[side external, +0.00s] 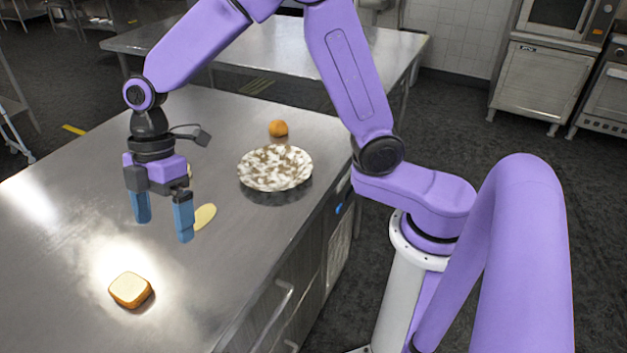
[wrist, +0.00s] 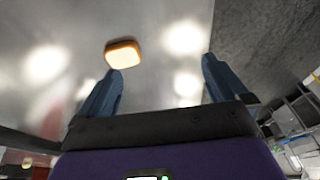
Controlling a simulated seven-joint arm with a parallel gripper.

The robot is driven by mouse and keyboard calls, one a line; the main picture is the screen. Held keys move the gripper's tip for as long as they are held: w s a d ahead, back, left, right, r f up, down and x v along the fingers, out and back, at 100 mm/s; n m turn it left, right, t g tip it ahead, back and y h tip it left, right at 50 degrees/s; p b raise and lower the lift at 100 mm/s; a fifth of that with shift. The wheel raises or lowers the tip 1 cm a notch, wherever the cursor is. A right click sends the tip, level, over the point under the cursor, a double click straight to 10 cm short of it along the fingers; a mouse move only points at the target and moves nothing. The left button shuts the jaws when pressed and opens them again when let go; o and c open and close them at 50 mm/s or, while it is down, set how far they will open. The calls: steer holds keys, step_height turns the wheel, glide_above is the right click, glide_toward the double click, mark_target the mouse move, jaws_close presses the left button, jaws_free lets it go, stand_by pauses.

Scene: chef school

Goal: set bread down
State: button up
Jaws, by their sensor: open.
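A slice of bread (side external: 130,290) with a brown crust lies flat on the steel table at the front left in the side external view. The bread also shows in the wrist view (wrist: 123,58), beyond the tip of the left finger. My gripper (side external: 163,222) is open and empty, its blue fingers apart and pointing down above the table. It is farther back than the bread and apart from it. The two fingers also show in the wrist view (wrist: 160,72), with only bare table between them.
A white and brown patterned plate (side external: 275,168) rests on the table right of my gripper. An orange round item (side external: 278,128) sits behind it. A pale yellow flat oval item (side external: 204,216) lies behind the fingers. The steel table (side external: 75,215) is clear on the left.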

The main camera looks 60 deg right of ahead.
steer(key=s+d+m+h, duration=0.1)
steer(key=s+d+m, duration=0.1)
steer(key=s+d, duration=0.7)
steer(key=s+d+r+m+t+h, duration=0.1)
steer(key=s+d+m, duration=0.2)
steer(key=s+d, duration=0.7)
steer(key=s, duration=0.4)
steer(key=shift+s+r+h, duration=0.25)
steer(key=shift+s+h, duration=0.15)
